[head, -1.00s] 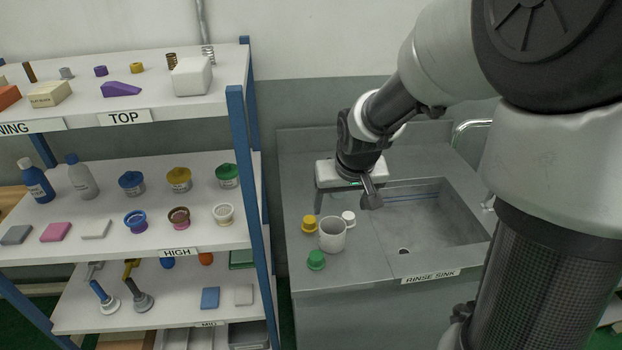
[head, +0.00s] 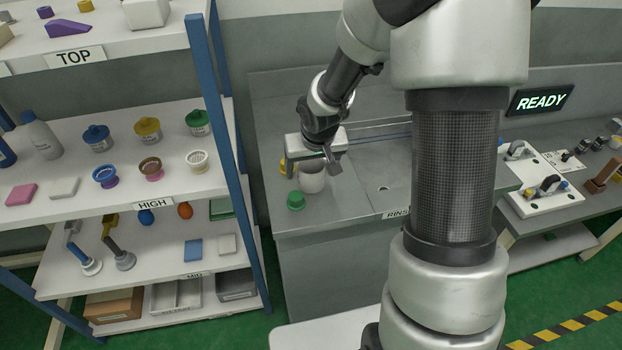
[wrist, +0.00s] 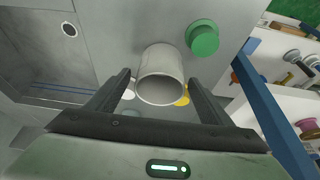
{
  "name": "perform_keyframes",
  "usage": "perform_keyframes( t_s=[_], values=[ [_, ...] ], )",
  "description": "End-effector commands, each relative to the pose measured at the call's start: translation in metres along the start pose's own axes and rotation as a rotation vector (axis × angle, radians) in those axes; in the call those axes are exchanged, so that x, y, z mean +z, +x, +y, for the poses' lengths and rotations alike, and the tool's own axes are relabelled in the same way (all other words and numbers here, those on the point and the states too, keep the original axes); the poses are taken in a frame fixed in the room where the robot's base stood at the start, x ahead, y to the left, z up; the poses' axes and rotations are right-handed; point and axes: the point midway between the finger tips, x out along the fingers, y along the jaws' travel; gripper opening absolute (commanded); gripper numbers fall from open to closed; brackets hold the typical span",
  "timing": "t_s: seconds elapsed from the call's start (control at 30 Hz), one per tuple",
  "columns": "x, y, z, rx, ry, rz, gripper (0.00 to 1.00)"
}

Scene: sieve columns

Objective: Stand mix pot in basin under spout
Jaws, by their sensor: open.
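The mix pot seems to be the pale grey cup (head: 312,182), standing upright on the counter left of the sink basin (head: 372,165). My gripper (head: 311,166) is open above it. In the wrist view the pot (wrist: 161,62) shows mouth toward the camera between my two open fingers (wrist: 160,78), with visible gaps at both sides. I cannot tell how far the fingertips reach down beside it. The basin also shows at the left of the wrist view (wrist: 40,55). The spout is not visible now; my arm covers the right part of the basin.
A green cap (head: 296,201) stands close to the pot's front left, and a yellow cap (head: 285,166) is behind it. A white cap (wrist: 129,94) shows beside a finger. The shelf rack's blue post (head: 222,90) stands left of the counter. A READY sign (head: 541,99) is at right.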

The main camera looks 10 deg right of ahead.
Motion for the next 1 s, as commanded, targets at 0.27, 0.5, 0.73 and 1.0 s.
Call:
perform_keyframes(
  t_s=[0.27, 0.5, 0.73, 1.0],
  values=[
    [0.000, 0.000, 0.000, 0.000, 0.000, 0.001, 0.59],
    [0.000, -0.001, 0.000, 0.000, 0.000, 0.001, 0.27],
    [-0.003, -0.005, 0.000, 0.000, 0.002, 0.002, 0.27],
    [-0.022, -0.052, 0.001, 0.001, 0.003, 0.005, 0.27]
  ],
)
